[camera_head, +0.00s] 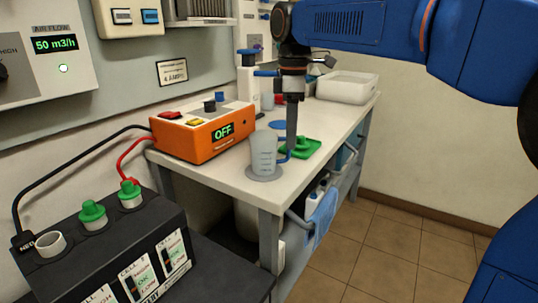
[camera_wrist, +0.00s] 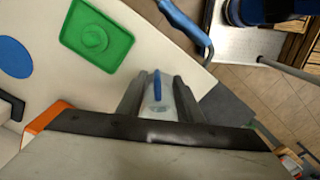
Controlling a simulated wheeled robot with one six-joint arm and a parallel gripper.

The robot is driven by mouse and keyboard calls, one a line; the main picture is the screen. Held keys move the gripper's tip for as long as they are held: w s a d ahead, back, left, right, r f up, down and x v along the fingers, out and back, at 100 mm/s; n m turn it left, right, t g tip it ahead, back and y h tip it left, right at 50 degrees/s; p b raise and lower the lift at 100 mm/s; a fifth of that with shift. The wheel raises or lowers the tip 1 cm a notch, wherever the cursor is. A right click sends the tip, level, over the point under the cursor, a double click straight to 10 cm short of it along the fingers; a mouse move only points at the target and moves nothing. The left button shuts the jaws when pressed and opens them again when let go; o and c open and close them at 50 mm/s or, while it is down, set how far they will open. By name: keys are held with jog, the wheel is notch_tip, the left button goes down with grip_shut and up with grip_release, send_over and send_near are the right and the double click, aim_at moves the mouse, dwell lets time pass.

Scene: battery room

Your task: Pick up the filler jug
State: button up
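The filler jug (camera_head: 263,154) is a translucent, pale, graduated jug with a blue handle. It stands upright on a round grey pad (camera_head: 263,174) near the bench's front corner. My gripper (camera_head: 291,146) points down just right of the jug, at its handle side. In the wrist view my gripper (camera_wrist: 158,88) is open, with a finger on each side of the blue handle (camera_wrist: 157,84) and gaps visible between. Part of the jug's pale body (camera_wrist: 158,108) shows below the handle. My wrist hides much of the jug there.
A green tray with a green cap (camera_head: 302,145) lies just behind my gripper. An orange charger (camera_head: 203,131) reading OFF stands left of the jug. A black battery (camera_head: 110,245) with green caps is in front. A white basin (camera_head: 347,86) sits at the bench's far end.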

aim_at(289, 156)
jog(key=shift+w+a+f, duration=0.1)
jog(key=shift+f, duration=1.15)
jog(key=shift+w+a+f, duration=0.1)
jog(key=shift+f, duration=1.15)
grip_shut()
